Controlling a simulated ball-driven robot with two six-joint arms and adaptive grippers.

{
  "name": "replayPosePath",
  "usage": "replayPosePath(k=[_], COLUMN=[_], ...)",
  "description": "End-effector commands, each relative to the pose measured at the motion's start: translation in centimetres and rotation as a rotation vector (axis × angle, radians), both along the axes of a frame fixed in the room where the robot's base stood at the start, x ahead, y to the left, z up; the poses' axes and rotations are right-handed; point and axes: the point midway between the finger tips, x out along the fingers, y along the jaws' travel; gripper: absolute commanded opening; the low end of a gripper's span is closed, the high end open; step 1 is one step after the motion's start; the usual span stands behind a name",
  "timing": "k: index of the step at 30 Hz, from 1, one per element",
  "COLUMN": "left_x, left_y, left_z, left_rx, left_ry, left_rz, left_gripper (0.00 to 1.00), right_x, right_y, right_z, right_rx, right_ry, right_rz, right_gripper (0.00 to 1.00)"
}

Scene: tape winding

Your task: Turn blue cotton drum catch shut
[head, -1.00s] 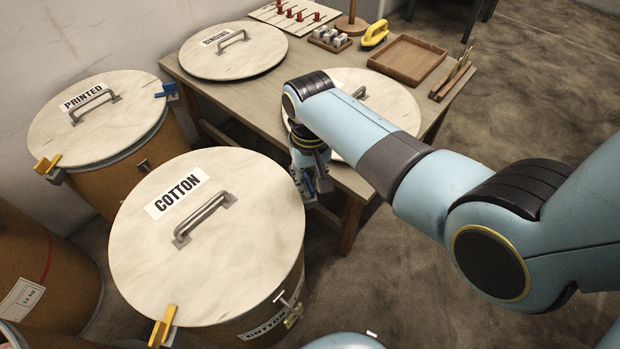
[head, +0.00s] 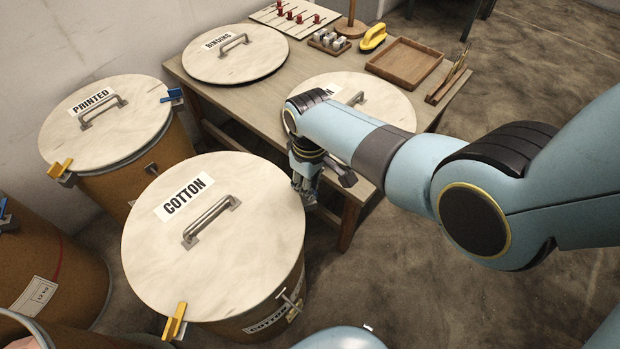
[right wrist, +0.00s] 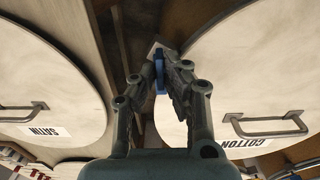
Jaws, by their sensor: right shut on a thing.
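The cotton drum, with a pale round lid (head: 255,235) marked COTTON, stands on the floor left of my right arm. Its blue catch (right wrist: 159,72) shows in the right wrist view between my right gripper's fingers (right wrist: 163,75), beside the lid's edge. The right gripper is shut on the catch. In the head view my right gripper (head: 306,188) is at the lid's right edge and hides the catch. A yellow catch (head: 174,322) sits at the lid's near edge. My left gripper is not in view.
The table (head: 278,96) behind holds the BINDING lid (head: 215,62), another lid (head: 385,100), a wooden tray (head: 405,62) and small tools. The PRINTED drum (head: 125,135) stands to the left. Its blue and yellow catches stick out. Open floor lies right of the table.

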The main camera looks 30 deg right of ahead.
Motion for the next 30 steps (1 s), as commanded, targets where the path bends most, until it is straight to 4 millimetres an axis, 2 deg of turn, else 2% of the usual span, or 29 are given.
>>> replayPosePath(k=[12,30], left_x=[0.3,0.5], left_y=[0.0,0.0], left_z=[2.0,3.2], left_rx=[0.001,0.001], left_ry=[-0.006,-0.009], left_rz=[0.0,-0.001], left_gripper=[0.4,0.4], right_x=[0.0,0.0], right_y=[0.0,0.0], right_z=[0.1,0.0], right_rx=[0.001,0.001], right_ry=[0.0,-0.001], right_rz=[0.392,0.884], right_gripper=[0.0,0.0])
